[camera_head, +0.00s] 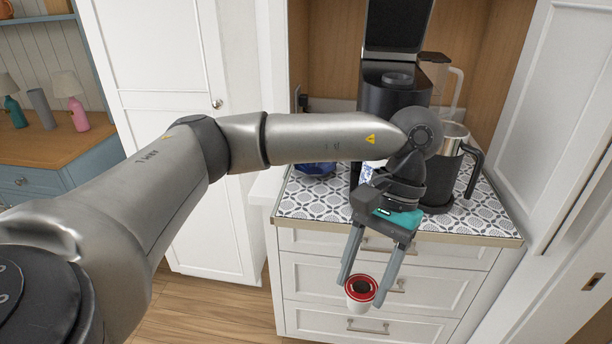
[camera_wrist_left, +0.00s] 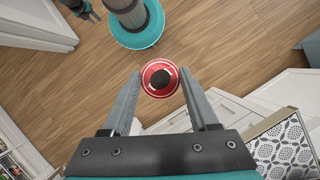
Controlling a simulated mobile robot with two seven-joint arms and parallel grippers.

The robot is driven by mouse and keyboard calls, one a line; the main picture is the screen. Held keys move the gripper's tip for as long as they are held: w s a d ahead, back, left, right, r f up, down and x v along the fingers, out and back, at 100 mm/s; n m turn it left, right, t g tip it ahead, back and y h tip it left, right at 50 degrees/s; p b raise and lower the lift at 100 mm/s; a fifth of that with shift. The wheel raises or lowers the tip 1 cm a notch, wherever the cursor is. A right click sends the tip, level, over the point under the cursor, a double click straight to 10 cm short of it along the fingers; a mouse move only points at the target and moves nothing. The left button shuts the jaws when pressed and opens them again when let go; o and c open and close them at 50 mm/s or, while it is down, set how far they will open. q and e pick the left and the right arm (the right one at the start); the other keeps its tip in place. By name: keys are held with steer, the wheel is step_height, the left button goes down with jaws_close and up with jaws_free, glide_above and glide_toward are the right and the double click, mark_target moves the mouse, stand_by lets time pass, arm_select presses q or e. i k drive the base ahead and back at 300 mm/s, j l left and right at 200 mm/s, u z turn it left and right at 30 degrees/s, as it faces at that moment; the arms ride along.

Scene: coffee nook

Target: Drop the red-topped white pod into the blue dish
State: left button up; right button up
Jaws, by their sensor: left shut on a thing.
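The white pod with the red top (camera_head: 360,290) is between the fingertips of my left gripper (camera_head: 367,280), out in front of the drawers and below the counter top. In the left wrist view its red top (camera_wrist_left: 147,82) with a dark centre faces the camera between the two fingers (camera_wrist_left: 159,85). The gripper is shut on it. The blue dish (camera_head: 316,170) is on the counter's left part, largely hidden behind my left forearm. My right gripper (camera_wrist_left: 91,14) is small at the upper left edge of the left wrist view; its jaw state is unclear.
A patterned mat (camera_head: 300,198) covers the counter. A black coffee machine (camera_head: 372,95) stands at the back, partly behind my wrist. A steel and black jug (camera_head: 455,165) stands to its right. White drawers (camera_head: 430,290) are below; tall white doors flank the nook.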

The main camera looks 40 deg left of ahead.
mark_target(315, 172)
steer(key=i+u, duration=0.1)
steer(key=u, duration=1.1)
